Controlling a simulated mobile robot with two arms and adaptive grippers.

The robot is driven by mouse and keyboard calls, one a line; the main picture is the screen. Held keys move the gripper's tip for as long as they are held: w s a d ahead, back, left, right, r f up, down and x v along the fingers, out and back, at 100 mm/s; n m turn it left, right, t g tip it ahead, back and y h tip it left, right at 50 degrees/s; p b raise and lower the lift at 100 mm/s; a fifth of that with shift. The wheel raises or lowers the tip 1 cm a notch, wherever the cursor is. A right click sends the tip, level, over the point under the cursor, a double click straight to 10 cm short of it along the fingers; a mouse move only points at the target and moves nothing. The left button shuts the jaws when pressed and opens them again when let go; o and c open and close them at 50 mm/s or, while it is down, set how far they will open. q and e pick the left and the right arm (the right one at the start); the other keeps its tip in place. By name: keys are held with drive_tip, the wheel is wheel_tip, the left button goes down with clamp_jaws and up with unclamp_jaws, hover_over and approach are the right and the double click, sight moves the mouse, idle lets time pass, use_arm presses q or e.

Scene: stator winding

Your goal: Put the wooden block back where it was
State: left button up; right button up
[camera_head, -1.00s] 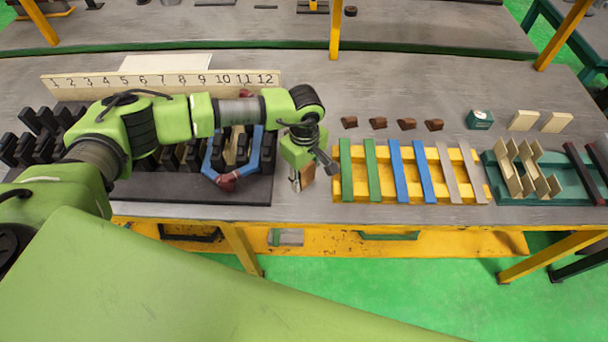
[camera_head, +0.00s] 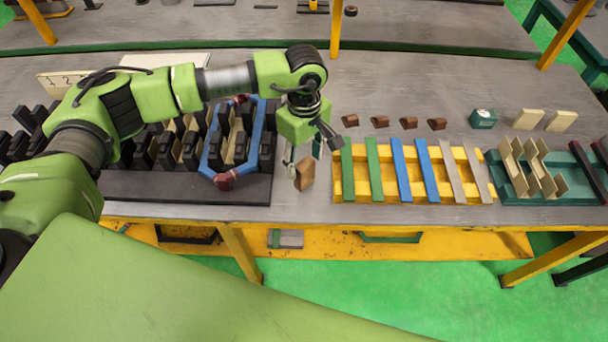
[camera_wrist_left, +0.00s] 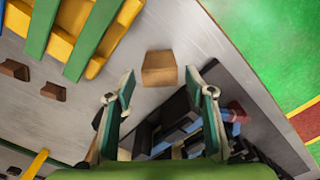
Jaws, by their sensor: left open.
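The wooden block (camera_head: 305,174) is a small brown piece at the table's front edge, between the black slotted fixture and the yellow rack. It also shows in the left wrist view (camera_wrist_left: 159,69), just beyond the fingertips and apart from both fingers. My left gripper (camera_head: 304,155) is open and empty above the block. Its two spread fingers show in the left wrist view (camera_wrist_left: 161,88), with the block in line with the gap between them. My right gripper is in no view.
The black slotted fixture (camera_head: 185,188), with a blue coil (camera_head: 268,150) on it, is left of the block. The yellow rack (camera_head: 345,189) with coloured strips is to the right. Several dark brown pieces (camera_head: 380,121) lie behind it. A green tray (camera_head: 560,196) is farther right.

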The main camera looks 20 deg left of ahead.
use_arm(q)
wheel_tip(320, 180, up, 4)
drive_tip(key=shift+b, duration=0.6)
drive_tip(key=shift+r, duration=0.45)
drive_tip(key=shift+s+f, duration=0.1)
